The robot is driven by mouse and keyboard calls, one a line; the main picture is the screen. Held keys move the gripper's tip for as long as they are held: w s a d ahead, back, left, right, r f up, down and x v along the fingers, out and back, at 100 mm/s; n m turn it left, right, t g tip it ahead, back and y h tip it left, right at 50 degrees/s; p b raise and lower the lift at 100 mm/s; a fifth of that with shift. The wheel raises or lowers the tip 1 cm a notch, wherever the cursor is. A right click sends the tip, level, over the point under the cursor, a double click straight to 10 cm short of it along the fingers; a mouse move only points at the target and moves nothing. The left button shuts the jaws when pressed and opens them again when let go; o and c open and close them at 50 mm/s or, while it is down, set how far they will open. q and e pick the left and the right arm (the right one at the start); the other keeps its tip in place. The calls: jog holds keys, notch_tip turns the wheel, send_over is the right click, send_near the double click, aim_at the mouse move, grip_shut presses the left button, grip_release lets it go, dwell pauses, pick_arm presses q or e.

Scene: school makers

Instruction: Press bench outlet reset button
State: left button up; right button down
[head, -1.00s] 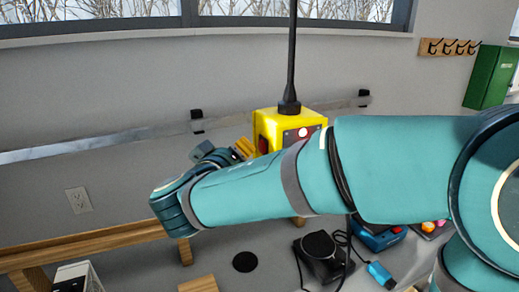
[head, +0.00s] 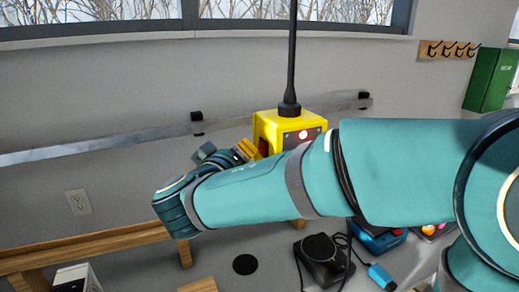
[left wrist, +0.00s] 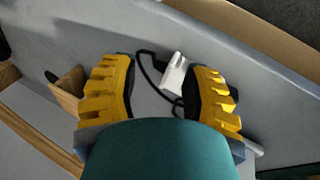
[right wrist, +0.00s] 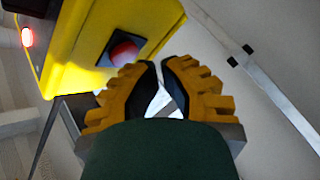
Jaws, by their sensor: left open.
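The yellow outlet box (head: 275,120) hangs from a black cord in the head view, partly hidden behind my right arm. Its red button (right wrist: 124,52) sits in a dark square recess in the right wrist view, and a sliver of red shows in the head view (head: 264,147). My right gripper (right wrist: 160,64) has its fingertips drawn almost together, with nothing held, close to the button. The tips are just below and right of the button in that view; I cannot tell whether they touch. My left gripper (left wrist: 160,75) is open and empty, and outside the head view.
A lit red lamp (right wrist: 27,37) is on another box face. A metal rail (head: 100,145) runs along the wall behind. Below are a wooden beam (head: 90,243), a black device (head: 322,258) and a blue plug (head: 380,276). A white item (left wrist: 175,72) with a cable shows between my left fingers.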

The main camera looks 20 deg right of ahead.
pick_arm(q)
jog(key=shift+f, duration=0.15)
pick_arm(e)
jog(key=shift+d, duration=0.1)
dwell(0.3)
pick_arm(q)
jog(key=shift+f+b, duration=0.5)
jog(key=shift+b, duration=0.15)
pick_arm(e)
jog(key=shift+d, duration=0.4)
pick_arm(q)
jog(key=shift+f, duration=0.15)
jog(key=shift+f+b, duration=0.45)
jog(key=shift+b, duration=0.15)
pick_arm(e)
jog(key=shift+a, duration=0.5)
